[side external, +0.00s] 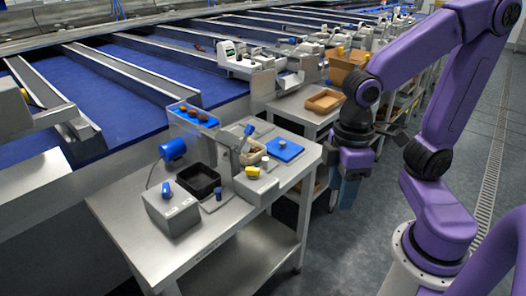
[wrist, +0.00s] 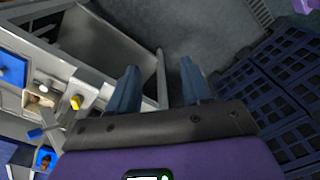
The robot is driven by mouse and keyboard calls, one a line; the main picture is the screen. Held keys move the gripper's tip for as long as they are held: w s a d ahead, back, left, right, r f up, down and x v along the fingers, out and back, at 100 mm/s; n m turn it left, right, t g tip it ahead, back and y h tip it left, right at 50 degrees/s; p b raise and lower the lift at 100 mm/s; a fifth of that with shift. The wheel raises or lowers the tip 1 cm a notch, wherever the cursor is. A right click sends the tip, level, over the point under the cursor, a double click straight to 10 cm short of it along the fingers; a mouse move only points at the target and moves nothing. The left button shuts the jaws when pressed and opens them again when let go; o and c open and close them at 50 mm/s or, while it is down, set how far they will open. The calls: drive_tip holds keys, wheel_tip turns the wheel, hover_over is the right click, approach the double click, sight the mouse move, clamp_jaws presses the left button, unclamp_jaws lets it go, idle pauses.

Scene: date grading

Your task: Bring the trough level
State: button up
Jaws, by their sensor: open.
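A blue-sided trough (side external: 193,116) with several brown dates in it stands at the back of the near steel table. I cannot tell its exact tilt. A grey upright fixture (side external: 230,150) stands beside it, with a blue-ended lever (side external: 248,130) at its top. In the wrist view, a blue handle (wrist: 36,132) and the trough's blue end (wrist: 43,158) show at the lower left. My gripper (side external: 349,190) hangs open and empty, pointing down, right of the table and apart from everything on it. Its two fingers (wrist: 158,85) show spread in the wrist view, above the floor.
The table holds a black bin (side external: 199,181), a grey box with a blue knob (side external: 172,208), a blue motor (side external: 173,149), a yellow knob (side external: 252,171) and a blue mat (side external: 284,150). A wooden tray (side external: 324,101) is on another table behind. Dark crates (wrist: 270,90) stand at right in the wrist view.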

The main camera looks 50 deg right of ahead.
drive_tip(key=w+a+r+m, duration=0.1)
drive_tip(key=w+r+m, duration=0.1)
drive_tip(key=w+m, duration=0.3)
drive_tip(key=w+a+r+m, duration=0.2)
drive_tip(key=w+r+m, duration=0.1)
drive_tip(key=w, duration=0.4)
wheel_tip(320, 180, up, 4)
drive_tip(key=r+m+y, duration=0.1)
drive_tip(key=m+y, duration=0.2)
drive_tip(key=m, duration=1)
hover_over(250, 125)
drive_tip(key=s+a, duration=0.5)
drive_tip(key=w+d+m+y, duration=0.1)
drive_tip(key=w+d+m, duration=0.2)
drive_tip(key=d, duration=0.3)
drive_tip(key=w+d+m, duration=0.2)
drive_tip(key=d+m, duration=0.2)
drive_tip(key=d, duration=0.2)
drive_tip(key=x, duration=1.6)
drive_tip(key=shift+w+a+f, duration=0.2)
drive_tip(key=shift+w+a, duration=0.05)
drive_tip(key=shift+a, duration=0.25)
clamp_jaws()
